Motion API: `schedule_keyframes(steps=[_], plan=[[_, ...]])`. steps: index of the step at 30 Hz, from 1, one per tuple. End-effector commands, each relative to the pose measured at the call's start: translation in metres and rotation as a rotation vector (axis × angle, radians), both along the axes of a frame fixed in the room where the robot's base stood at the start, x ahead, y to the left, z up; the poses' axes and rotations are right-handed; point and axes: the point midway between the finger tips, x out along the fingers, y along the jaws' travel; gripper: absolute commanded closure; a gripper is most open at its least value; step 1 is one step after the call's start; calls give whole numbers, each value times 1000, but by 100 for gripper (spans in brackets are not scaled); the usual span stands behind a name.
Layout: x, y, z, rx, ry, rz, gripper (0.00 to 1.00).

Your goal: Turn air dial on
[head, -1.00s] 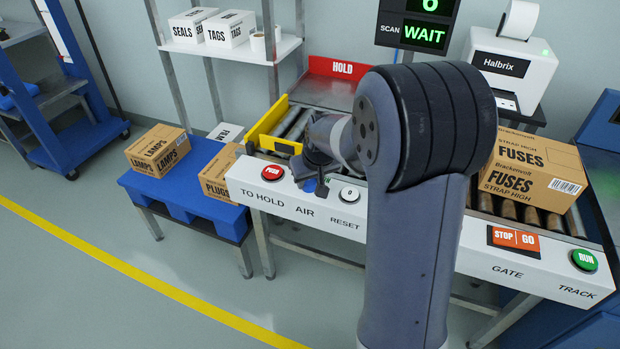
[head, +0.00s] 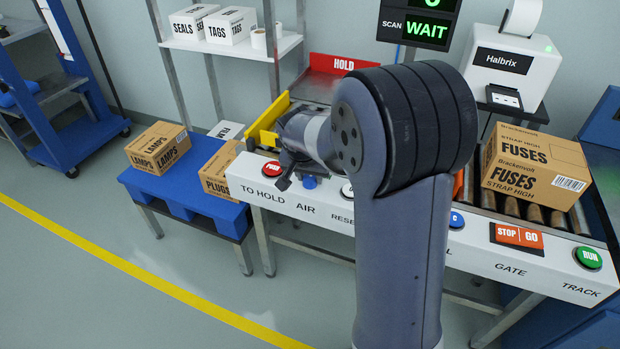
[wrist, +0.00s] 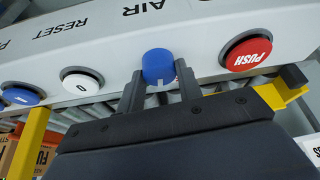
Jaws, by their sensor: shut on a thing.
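The blue air dial (wrist: 158,65) sits on the white front panel by the word AIR. It also shows in the head view (head: 310,182), partly behind my gripper. My gripper (wrist: 161,84) has one finger on each side of the dial in the wrist view and is shut on it. A white mark shows on the dial's edge near the fingers. In the head view my gripper (head: 298,178) is tilted at the panel, and its fingertips are hard to make out.
A red PUSH button (wrist: 245,50) and a white RESET button (wrist: 82,80) flank the dial. Yellow framing (head: 268,124) stands close behind my gripper. A FUSES box (head: 535,170) rests on the rollers at right. The scan sign (head: 418,25) reads WAIT.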

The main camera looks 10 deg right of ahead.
Motion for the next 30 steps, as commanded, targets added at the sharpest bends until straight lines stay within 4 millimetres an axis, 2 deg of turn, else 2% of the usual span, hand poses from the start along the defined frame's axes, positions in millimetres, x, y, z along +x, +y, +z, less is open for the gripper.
schedule_keyframes(steps=[6,15,30], plan=[[1,2,-2,0,1,-179,89],[1,2,-2,1,3,-345,89],[1,2,-1,1,2,-412,89]])
